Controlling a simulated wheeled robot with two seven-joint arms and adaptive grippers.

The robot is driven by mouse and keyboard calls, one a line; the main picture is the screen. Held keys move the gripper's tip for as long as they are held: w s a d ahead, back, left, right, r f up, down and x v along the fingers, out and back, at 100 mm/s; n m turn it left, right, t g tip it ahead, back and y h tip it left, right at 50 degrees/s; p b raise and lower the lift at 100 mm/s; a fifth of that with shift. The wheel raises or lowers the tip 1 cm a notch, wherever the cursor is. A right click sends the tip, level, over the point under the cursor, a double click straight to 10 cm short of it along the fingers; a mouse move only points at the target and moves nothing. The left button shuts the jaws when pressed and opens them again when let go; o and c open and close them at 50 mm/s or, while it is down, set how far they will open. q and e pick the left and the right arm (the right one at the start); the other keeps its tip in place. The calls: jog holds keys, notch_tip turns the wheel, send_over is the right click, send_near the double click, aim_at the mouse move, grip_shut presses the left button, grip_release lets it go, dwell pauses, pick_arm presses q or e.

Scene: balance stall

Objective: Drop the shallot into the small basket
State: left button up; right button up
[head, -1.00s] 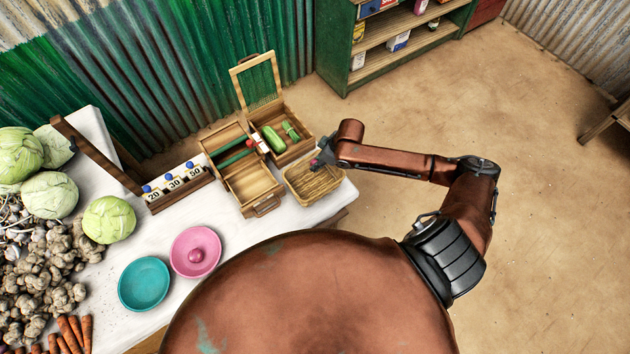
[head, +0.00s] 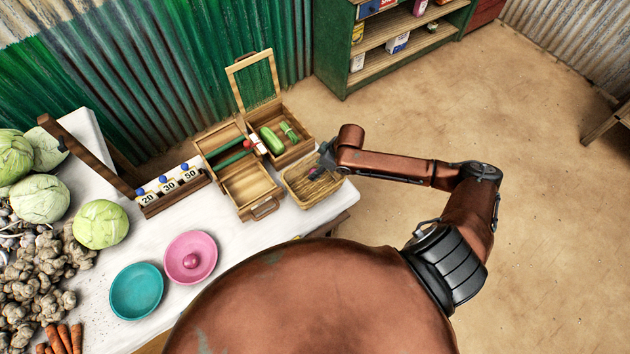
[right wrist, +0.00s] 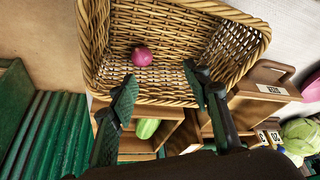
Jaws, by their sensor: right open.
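The shallot (right wrist: 142,56) is a small purple-pink bulb lying inside the small wicker basket (right wrist: 180,101), on its woven bottom, in the right wrist view. The small basket also shows at the table's right end in the head view (head: 301,199). There the shallot is a small dark pink spot (head: 315,172), partly hidden by the gripper. My right gripper (right wrist: 160,73) is open over the basket, its fingers apart and empty, clear of the shallot. It also shows in the head view (head: 322,160). My left gripper is out of view.
A pink bowl (head: 208,242) holds another purple-pink bulb (head: 191,261), beside a teal bowl (head: 137,290). A wooden box (head: 254,207) with compartments and a raised lid stands left of the basket. A cucumber (head: 271,139) lies in it. Cabbages (head: 101,224) are at left.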

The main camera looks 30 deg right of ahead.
jog(key=v, duration=1.2)
dwell(0.4)
